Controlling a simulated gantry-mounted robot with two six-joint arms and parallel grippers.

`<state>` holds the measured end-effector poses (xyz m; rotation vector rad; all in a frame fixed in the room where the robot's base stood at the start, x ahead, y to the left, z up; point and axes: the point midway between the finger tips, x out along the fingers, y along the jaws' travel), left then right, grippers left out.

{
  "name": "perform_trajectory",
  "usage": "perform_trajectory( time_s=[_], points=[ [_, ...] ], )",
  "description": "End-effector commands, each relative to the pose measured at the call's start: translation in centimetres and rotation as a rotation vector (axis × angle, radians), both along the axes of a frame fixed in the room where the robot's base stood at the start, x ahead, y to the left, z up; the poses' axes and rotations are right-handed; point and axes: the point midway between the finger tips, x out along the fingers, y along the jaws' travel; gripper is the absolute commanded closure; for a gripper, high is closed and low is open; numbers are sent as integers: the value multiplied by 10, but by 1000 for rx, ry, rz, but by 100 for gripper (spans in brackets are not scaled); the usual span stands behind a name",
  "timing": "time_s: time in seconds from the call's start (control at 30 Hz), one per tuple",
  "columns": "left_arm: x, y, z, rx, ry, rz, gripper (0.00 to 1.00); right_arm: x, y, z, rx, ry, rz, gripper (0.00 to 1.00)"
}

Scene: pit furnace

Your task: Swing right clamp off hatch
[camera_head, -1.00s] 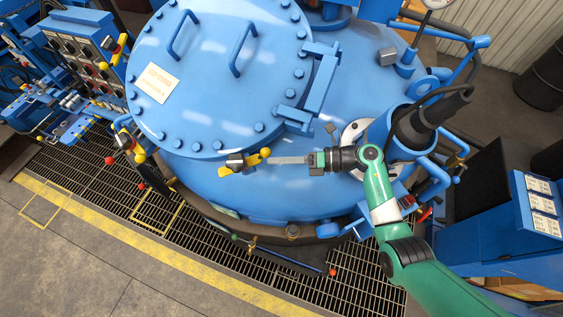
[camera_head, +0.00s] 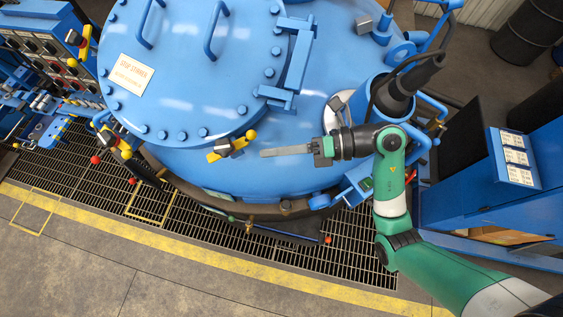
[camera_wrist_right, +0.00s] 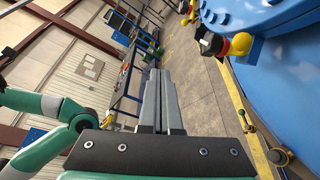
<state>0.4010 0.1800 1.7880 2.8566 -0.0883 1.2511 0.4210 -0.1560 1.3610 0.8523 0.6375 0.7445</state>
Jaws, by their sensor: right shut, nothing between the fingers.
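The blue hatch (camera_head: 190,70) is a round bolted lid, shut on the large blue furnace cover. The right clamp (camera_head: 231,147), with a yellow handle and dark middle, sits at the hatch's lower right rim. It also shows in the right wrist view (camera_wrist_right: 228,44), to the upper right of the fingers. My right gripper (camera_head: 262,153) is just right of the clamp, its long grey fingers pointing left at it, shut and empty. A small gap shows between fingertips and clamp. In the right wrist view the fingers (camera_wrist_right: 160,75) lie close together. My left gripper is out of view.
Another yellow-handled clamp (camera_head: 115,146) sits at the hatch's lower left. The blue hinge bracket (camera_head: 292,65) stands above my right gripper. A thick blue upright pipe (camera_head: 378,98) rises close behind my right wrist. The cover just below the fingers is bare.

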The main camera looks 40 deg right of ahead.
Motion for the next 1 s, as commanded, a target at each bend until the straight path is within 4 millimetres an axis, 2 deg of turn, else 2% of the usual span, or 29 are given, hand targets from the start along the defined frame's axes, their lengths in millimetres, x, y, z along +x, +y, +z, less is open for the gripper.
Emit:
perform_trajectory(
  time_s=[0.1, 0.3, 0.93, 1.0],
  points=[
    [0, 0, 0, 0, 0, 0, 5, -22, 8, 10, -2, -2, -1, 100],
    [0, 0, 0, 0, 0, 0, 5, -43, 16, 19, -1, 0, 0, 100],
    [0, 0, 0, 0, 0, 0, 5, -45, 17, 21, -1, 0, 2, 100],
    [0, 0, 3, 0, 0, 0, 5, -46, 24, 25, -4, -4, 20, 100]
  ],
)
